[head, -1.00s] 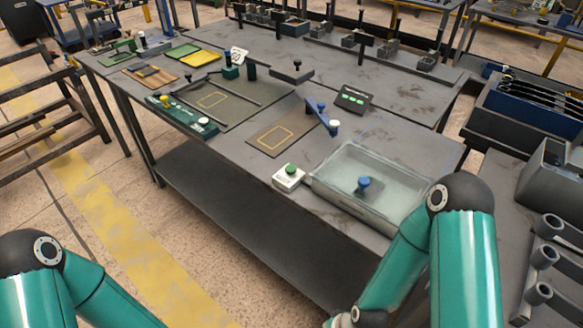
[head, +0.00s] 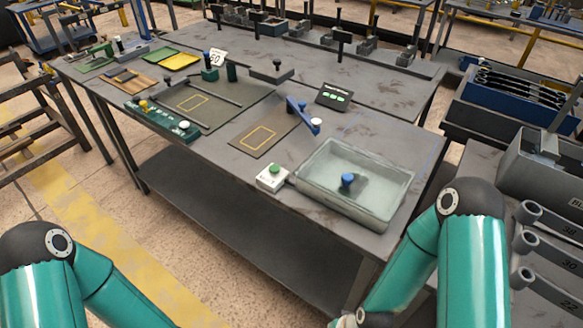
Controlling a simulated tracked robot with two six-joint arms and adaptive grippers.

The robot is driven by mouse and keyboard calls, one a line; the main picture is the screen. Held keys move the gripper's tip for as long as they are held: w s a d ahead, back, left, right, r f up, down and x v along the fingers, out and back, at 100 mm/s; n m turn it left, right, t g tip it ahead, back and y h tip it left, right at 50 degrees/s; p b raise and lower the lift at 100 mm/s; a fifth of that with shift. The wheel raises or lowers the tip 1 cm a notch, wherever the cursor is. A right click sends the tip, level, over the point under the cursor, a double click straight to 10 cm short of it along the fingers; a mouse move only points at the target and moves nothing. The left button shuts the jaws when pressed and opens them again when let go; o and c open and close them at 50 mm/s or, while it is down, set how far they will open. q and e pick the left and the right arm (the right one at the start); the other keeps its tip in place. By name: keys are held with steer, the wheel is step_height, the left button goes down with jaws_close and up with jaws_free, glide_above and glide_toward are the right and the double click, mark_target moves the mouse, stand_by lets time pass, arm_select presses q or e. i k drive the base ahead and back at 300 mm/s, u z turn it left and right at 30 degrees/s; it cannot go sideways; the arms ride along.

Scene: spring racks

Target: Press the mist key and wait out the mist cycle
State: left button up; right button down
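The tank has a pale, slightly cloudy interior. A blue-knobbed piece (head: 347,180) with a dark base shows inside it. A dark panel with green lights (head: 333,97) stands farther back. My left and right arms show at the bottom, but both grippers are out of view below the frame. Nothing of mine is at the key.
A blue lever piece with a white knob (head: 304,115) and a mat with a yellow outline (head: 258,139) lie behind the key. A green fixture (head: 163,121) is at the left. Bare tabletop lies between the mat and tank.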

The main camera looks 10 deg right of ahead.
mark_target(274, 169)
steer(key=u, duration=1.15)
steer(key=i, duration=0.15)
steer(key=z, duration=2.45)
steer(key=k, duration=1.3)
steer(key=u, duration=1)
steer(key=i, duration=1.6)
steer(key=z, duration=0.1)
